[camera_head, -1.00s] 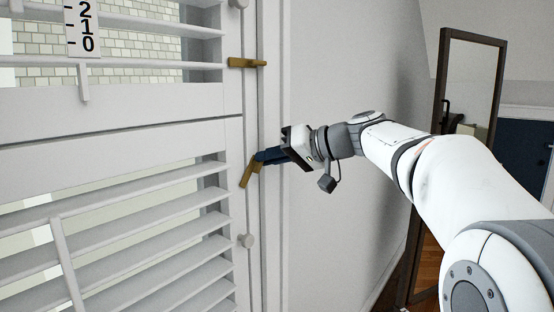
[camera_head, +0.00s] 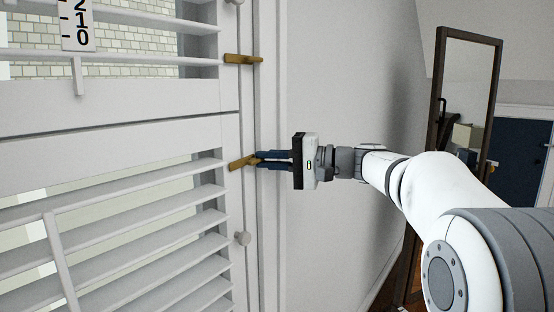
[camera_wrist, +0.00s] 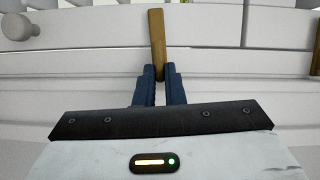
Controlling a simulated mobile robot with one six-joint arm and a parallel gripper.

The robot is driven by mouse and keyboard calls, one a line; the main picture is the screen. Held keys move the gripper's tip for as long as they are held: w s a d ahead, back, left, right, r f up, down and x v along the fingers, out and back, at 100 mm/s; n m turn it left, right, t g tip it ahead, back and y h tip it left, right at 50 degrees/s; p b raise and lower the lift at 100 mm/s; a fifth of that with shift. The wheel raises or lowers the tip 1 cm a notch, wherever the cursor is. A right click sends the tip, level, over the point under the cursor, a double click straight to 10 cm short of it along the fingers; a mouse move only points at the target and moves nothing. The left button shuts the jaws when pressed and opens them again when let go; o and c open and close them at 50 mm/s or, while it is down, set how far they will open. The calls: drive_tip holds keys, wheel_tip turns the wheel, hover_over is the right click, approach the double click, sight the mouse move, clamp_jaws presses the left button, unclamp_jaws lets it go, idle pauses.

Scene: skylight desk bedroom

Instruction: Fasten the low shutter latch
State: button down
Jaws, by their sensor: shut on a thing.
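The low shutter latch (camera_head: 240,163) is a brass bar on the right edge of the white louvred shutter (camera_head: 120,150). It lies close to level, its left end slightly lower, across the shutter edge. My gripper (camera_head: 262,159) comes from the right with its blue fingers shut on the latch's right end. In the wrist view the latch (camera_wrist: 157,40) extends away from between the fingertips (camera_wrist: 160,75). The part between the fingers is hidden.
A second brass latch (camera_head: 243,59) sits level higher on the shutter edge. A numbered scale (camera_head: 77,25) hangs at upper left. A framed mirror (camera_head: 466,110) stands at right by the bare wall.

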drive_tip(key=shift+a+r+m+y, duration=0.2)
drive_tip(key=shift+m+y, duration=0.1)
drive_tip(key=shift+m, duration=0.2)
drive_tip(key=c, duration=1.9)
unclamp_jaws()
drive_tip(key=o, duration=0.4)
drive_tip(key=shift+w+a+f, duration=0.1)
drive_tip(key=shift+f, duration=0.15)
drive_tip(key=v, duration=0.7)
drive_tip(key=shift+d, duration=0.35)
